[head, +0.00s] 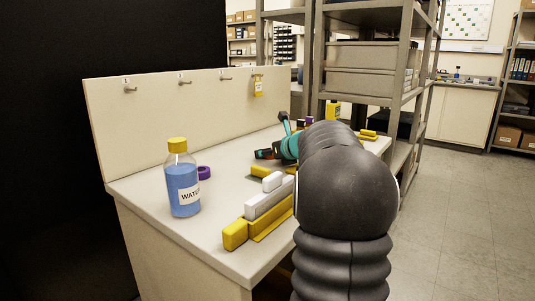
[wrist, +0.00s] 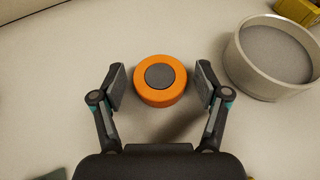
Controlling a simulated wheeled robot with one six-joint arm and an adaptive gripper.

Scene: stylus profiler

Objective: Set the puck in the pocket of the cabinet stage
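The puck (wrist: 160,80) shows in the wrist view as a short orange cylinder with a dark grey round centre. It sits on a pale surface. My gripper (wrist: 162,84) is open, with one finger on each side of the puck and a visible gap at both. In the head view my gripper (head: 268,152) is over the far part of the bench, largely hidden by my arm, and I cannot make out the puck there. I cannot identify the cabinet stage or its pocket in either view.
A round, pale-walled dish (wrist: 240,70) stands right of the puck, close to my right finger. A yellow block (wrist: 300,10) lies beyond it. On the bench (head: 140,190), a blue water bottle (head: 181,185), a purple ring (head: 204,172) and yellow and white blocks (head: 236,234) stand nearer.

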